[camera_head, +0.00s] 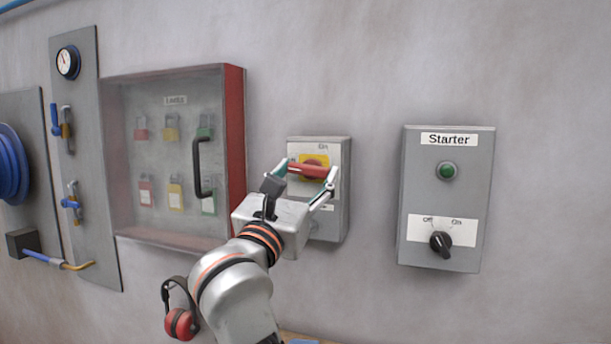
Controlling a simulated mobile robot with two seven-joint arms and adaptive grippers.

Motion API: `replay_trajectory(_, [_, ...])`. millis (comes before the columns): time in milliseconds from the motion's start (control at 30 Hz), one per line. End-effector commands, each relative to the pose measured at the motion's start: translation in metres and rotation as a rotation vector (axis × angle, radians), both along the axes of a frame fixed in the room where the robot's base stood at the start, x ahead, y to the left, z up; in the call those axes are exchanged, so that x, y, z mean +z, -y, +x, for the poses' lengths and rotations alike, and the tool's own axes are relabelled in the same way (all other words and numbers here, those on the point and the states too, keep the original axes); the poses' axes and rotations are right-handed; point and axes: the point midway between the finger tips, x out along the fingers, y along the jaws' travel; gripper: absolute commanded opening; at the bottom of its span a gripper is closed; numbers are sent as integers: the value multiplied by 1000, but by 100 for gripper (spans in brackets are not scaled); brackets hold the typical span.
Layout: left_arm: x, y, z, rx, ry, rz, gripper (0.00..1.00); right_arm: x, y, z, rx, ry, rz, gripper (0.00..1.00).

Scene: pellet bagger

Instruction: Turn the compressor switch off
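A grey switch box (341,190) is on the wall right of the lock cabinet. It has a yellow plate with a red rotary handle (308,170), which lies roughly level, and an "On" mark above. A label low on the box is mostly hidden by my gripper. My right gripper (306,172) is at this handle, one finger at its left end and one at its right end. The fingers are spread; I cannot tell whether they press on the handle. My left gripper is not in view.
A "Starter" box (410,190) with a green lamp (446,171) and a black Off/On knob (440,243) is to the right. A red-framed lock cabinet (235,130) with a black handle is to the left. Red earmuffs (180,323) hang below it. A gauge panel (88,190) is further left.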

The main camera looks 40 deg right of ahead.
Motion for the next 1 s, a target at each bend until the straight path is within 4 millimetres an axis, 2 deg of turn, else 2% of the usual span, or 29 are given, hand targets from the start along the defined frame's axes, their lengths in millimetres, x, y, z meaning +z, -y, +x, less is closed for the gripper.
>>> replay_trajectory(233, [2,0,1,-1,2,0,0,0,0,0,0,-5,-2,37])
replay_trajectory(500, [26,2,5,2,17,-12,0,4,0,-2,-1,-96,-51,37])
replay_trajectory(800, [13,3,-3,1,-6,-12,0,0,0,-1,-2,-114,-60,37])
replay_trajectory(833, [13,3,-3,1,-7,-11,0,0,0,-1,-2,-114,-60,63])
replay_trajectory(867, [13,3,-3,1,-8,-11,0,0,0,-1,-2,-115,-59,71])
replay_trajectory(900, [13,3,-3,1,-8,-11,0,0,0,-1,-2,-115,-59,75])
replay_trajectory(1000, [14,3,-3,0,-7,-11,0,0,0,-1,-1,-114,-59,75])
